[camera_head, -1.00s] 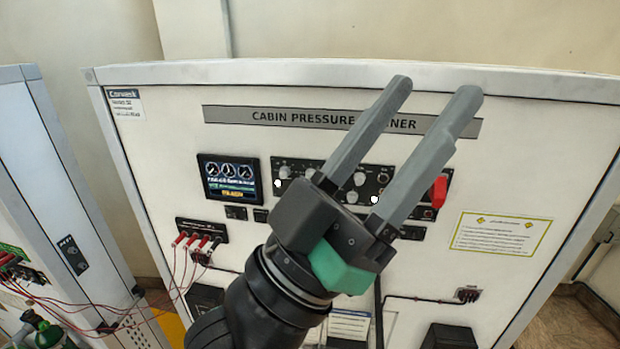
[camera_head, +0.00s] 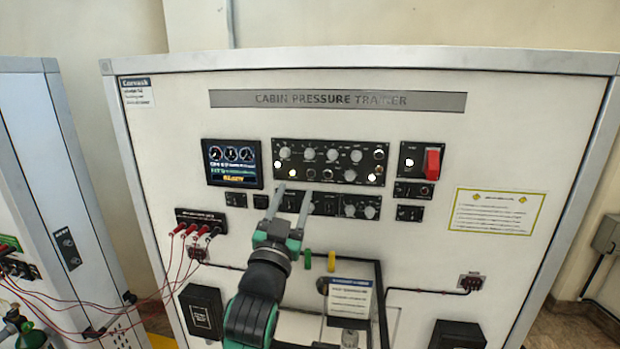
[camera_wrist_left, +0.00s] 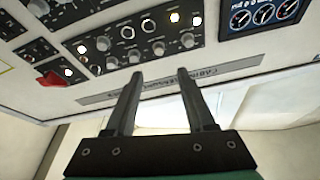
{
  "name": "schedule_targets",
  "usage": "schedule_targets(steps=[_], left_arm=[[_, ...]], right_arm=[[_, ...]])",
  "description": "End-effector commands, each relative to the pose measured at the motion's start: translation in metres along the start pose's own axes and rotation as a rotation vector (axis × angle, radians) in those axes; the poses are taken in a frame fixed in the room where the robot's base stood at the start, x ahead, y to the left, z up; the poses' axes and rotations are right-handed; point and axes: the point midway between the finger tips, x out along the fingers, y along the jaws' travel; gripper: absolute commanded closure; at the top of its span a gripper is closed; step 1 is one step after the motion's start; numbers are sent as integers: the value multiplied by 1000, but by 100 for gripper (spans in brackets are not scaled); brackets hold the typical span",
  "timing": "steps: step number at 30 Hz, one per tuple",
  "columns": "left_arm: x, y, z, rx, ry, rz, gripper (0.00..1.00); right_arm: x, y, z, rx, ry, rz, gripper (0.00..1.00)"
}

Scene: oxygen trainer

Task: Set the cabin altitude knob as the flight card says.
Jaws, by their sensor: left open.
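The upper knob panel (camera_head: 330,162) is black with two rows of pale round knobs; its labels are too small to read, so I cannot tell which knob is cabin altitude. It also shows, upside down, in the left wrist view (camera_wrist_left: 140,35). A white card with a blue header (camera_head: 350,297), possibly the flight card, stands low on the trainer; its text is unreadable. My left gripper (camera_head: 293,190) is open and empty, its fingertips below the upper panel, overlapping the lower switch row in the head view. It also shows in the left wrist view (camera_wrist_left: 160,74). My right gripper is not in view.
A gauge screen (camera_head: 231,163) is left of the knobs. A red guarded switch (camera_head: 432,163) and a yellow-bordered placard (camera_head: 496,211) are on the right. Red leads (camera_head: 170,270) hang at the left. A dark-framed recess (camera_head: 378,300) is below.

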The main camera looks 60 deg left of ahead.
Motion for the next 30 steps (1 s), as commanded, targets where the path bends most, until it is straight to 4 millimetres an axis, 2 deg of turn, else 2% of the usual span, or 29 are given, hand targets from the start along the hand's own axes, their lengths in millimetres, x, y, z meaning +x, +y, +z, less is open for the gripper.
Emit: schedule_targets(steps=[5, 12, 18, 22, 30], left_arm=[[18, 0, -4, -1, 0, 2, 46], [72, 0, -6, 0, 0, 2, 46], [106, 1, -4, -2, 1, 4, 46], [114, 2, -3, -3, 1, 5, 46], [116, 2, -3, -4, 2, 5, 47]], right_arm=[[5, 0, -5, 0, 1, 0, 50], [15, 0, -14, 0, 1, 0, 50], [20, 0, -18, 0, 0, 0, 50], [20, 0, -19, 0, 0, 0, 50], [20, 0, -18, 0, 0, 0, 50]])
